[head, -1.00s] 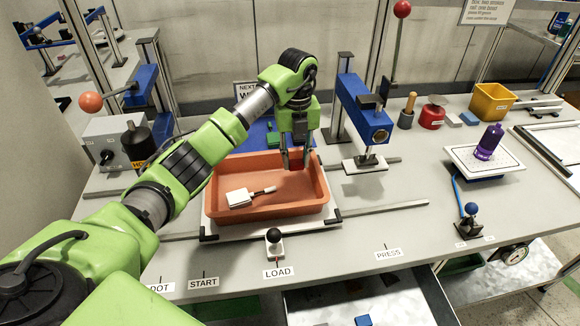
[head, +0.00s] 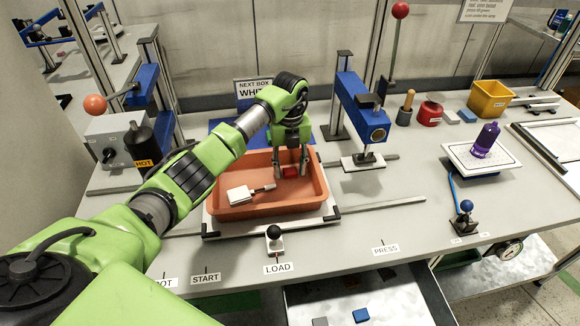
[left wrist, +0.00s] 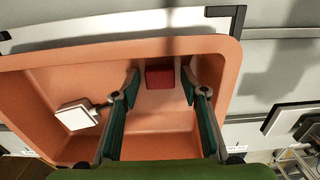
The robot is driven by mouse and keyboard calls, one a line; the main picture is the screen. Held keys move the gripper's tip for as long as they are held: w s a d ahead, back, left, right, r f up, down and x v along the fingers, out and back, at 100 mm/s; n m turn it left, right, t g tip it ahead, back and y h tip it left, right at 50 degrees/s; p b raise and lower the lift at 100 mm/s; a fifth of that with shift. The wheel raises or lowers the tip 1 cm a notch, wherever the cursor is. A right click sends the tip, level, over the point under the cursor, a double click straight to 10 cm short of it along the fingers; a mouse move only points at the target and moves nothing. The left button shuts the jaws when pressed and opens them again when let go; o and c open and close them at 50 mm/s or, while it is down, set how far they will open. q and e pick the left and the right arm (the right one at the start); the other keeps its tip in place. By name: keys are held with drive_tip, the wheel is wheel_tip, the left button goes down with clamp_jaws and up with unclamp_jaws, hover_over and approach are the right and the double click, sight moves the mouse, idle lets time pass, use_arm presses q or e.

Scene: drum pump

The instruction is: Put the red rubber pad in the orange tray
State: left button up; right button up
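The red rubber pad (head: 290,172) is a small red block inside the orange tray (head: 322,197), near the tray's back wall. In the left wrist view the pad (left wrist: 160,74) appears between the fingertips, with a gap on each side, against the orange tray (left wrist: 165,122). My left gripper (head: 290,176) is over the tray with its fingers spread, holding nothing. My right gripper is not in view.
A white block with a handle (head: 240,194) lies in the tray, left of the pad. A blue press (head: 360,110) stands right of the tray. A black-knobbed lever (head: 274,233) is in front. A yellow bin (head: 490,102) stands at the back right.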

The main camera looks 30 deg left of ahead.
sight(290, 170)
use_arm(q)
drive_tip(key=shift+r, duration=0.1)
drive_tip(key=shift+r, duration=0.2)
wheel_tip(290, 170, up, 12)
drive_tip(key=b, duration=0.3)
drive_tip(key=shift+f, duration=0.15)
idle(0.4)
